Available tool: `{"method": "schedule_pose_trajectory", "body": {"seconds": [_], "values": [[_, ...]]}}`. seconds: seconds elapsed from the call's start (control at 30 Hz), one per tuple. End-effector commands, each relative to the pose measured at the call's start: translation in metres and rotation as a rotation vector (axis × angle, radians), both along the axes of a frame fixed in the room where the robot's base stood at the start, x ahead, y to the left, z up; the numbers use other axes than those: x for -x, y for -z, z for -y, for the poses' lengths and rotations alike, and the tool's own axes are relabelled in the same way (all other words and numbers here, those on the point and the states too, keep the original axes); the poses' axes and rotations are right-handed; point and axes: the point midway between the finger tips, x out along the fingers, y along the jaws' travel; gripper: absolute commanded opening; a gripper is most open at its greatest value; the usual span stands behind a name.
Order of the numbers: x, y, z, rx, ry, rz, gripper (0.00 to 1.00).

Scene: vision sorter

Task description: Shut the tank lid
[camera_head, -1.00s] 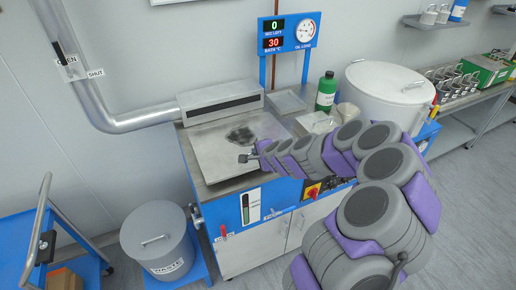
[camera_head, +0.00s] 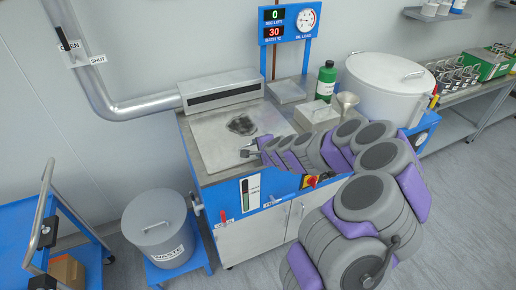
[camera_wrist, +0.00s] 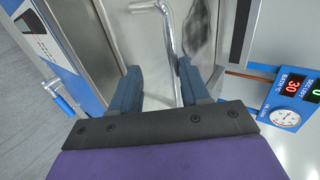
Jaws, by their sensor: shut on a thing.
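The tank lid (camera_head: 212,145) is a flat steel plate on top of the blue and steel machine, with a dark patch near its middle. It looks about level; a small gap at its edge cannot be told. My gripper (camera_head: 247,153) is at the lid's front part, reached from the right. In the wrist view my gripper (camera_wrist: 160,88) has its two fingers on either side of a bent metal bar handle (camera_wrist: 169,45), shut on it. The lid's surface (camera_wrist: 140,40) shows behind the bar. My arm hides the machine's front right part.
A steel slotted box (camera_head: 222,91) stands behind the lid. A display panel (camera_head: 289,24) reads 0 and 30. A green bottle (camera_head: 326,82) and a large white drum (camera_head: 388,85) stand to the right. A waste bin (camera_head: 158,228) and a blue cart (camera_head: 40,235) are at left.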

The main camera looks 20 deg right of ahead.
Motion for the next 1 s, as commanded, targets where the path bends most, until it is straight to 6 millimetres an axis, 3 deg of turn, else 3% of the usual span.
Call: {"method": "schedule_pose_trajectory", "body": {"seconds": [0.03, 0.23, 0.77, 1.0], "values": [[0.005, 0.018, -0.004, -0.020, -0.001, -0.030, 0.38], [0.013, 0.012, -0.004, -0.022, -0.002, -0.031, 0.38], [0.088, -0.059, -0.012, -0.001, -0.003, -0.005, 0.38], [0.108, -0.074, -0.010, 0.010, 0.000, 0.005, 0.38]]}}
